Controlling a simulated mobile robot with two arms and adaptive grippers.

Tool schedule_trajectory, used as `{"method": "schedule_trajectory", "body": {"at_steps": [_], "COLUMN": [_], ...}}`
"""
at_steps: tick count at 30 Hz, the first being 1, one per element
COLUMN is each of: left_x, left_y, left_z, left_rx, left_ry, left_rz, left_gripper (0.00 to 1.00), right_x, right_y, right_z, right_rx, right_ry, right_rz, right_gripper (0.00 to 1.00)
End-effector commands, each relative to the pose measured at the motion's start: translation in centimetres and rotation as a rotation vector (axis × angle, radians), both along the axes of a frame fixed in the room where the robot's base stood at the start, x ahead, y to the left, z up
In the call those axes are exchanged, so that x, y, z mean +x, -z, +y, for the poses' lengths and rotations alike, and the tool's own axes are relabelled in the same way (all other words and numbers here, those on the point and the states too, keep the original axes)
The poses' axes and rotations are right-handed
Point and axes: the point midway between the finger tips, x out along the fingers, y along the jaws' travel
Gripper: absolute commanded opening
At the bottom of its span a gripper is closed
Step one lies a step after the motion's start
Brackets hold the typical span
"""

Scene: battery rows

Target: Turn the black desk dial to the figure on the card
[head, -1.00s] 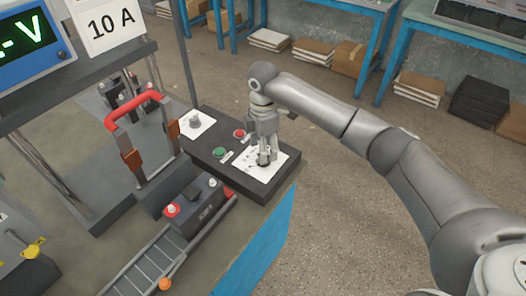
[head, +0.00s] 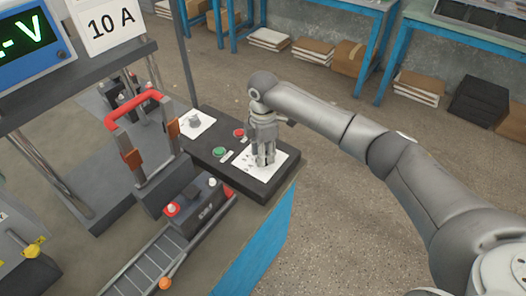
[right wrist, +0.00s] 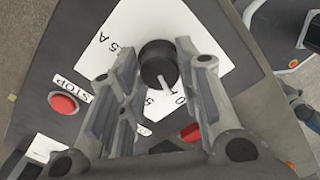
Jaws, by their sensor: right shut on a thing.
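The white card (head: 105,24) at the upper left reads "10 A". The black dial (right wrist: 157,62) with a white pointer sits on a white printed plate (right wrist: 215,40); the plate also shows in the head view (head: 279,160). The pointer faces down in the right wrist view, near a partly covered "0". "5 A" is readable at the plate's left. My right gripper (head: 263,162) points down over this plate, with its fingers shut on the dial's sides; it also shows in the right wrist view (right wrist: 158,75). In the head view it hides the dial. My left gripper is not in view.
A green button (head: 219,152) and a red stop button (head: 239,133) sit on the dark desk panel (head: 212,140) close to the gripper. A grey knob (head: 195,120) stands on another white plate. A battery (head: 195,203) and a red-handled frame (head: 133,108) are at the left.

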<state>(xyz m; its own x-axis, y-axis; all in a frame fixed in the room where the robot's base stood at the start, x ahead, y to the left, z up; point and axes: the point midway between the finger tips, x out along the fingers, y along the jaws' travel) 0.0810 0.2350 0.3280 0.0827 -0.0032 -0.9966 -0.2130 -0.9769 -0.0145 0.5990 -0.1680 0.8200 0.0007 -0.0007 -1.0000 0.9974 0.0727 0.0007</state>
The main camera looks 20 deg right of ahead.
Motion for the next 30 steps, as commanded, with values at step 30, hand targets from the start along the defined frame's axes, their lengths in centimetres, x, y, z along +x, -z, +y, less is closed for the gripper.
{"method": "schedule_trajectory", "body": {"at_steps": [30], "left_x": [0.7], "left_y": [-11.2], "left_z": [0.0], "left_rx": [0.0], "left_ry": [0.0], "left_rz": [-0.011], "left_gripper": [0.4], "right_x": [-0.1], "right_y": [-0.5], "right_z": [0.2], "right_rx": [0.002], "right_ry": [0.69], "right_rz": [0.006], "right_gripper": [0.08]}}
